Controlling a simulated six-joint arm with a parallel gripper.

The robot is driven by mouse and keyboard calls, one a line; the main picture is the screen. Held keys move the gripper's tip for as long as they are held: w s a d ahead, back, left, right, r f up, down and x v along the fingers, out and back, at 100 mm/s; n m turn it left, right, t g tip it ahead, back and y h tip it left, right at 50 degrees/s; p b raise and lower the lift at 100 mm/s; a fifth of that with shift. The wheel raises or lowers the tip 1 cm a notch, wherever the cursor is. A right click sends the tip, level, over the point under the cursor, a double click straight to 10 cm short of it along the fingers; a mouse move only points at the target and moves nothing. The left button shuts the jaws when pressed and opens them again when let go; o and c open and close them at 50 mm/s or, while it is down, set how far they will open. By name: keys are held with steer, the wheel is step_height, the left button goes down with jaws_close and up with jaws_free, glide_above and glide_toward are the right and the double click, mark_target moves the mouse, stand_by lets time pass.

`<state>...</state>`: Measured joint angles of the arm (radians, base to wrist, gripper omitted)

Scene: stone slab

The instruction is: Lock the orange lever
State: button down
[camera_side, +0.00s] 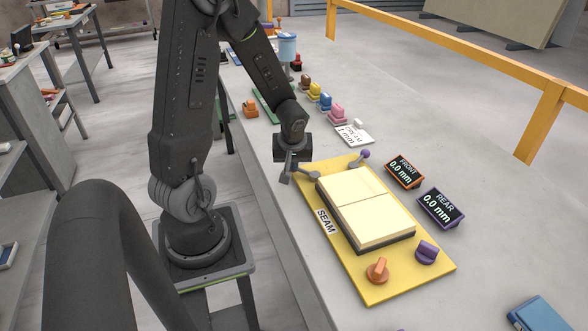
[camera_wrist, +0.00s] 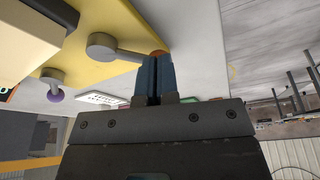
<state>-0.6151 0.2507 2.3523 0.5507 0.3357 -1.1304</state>
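The orange lever (camera_wrist: 122,50) is a grey arm on a round grey pivot at the corner of the yellow plate. Its orange tip shows just past my fingertips in the wrist view, mostly hidden by them. In the side view the lever (camera_side: 304,171) lies beside my gripper (camera_side: 287,178), its tip hidden. My gripper (camera_wrist: 157,58) has its two fingers together, with only a thin line between them. The fingertips are at the lever's tip; whether they touch it I cannot tell. A second lever with a purple ball (camera_side: 365,153) stands across the plate.
The yellow plate (camera_side: 372,288) carries a cream two-part block (camera_side: 365,205), an orange knob (camera_side: 378,270) and a purple knob (camera_side: 427,252). The FRONT display (camera_side: 404,172) and REAR display (camera_side: 441,208) both read 0.0 mm. Several coloured pieces line the slab behind.

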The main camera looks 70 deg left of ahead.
steer(key=shift+w+a+f+m, duration=0.1)
steer(key=shift+a+m, duration=0.35)
steer(key=shift+m, duration=0.35)
steer(key=shift+w+a, duration=0.95)
steer(key=shift+a, duration=0.05)
steer(key=shift+w+a, duration=0.1)
steer(key=s, duration=0.1)
steer(key=s+d+r, duration=0.1)
steer(key=s, duration=0.1)
steer(key=shift+s+d+r, duration=0.35)
steer(key=shift+r, duration=0.05)
steer(key=s+a+v, duration=0.1)
steer(key=v, duration=0.8)
steer(key=shift+s, duration=0.2)
steer(key=shift+a, duration=0.15)
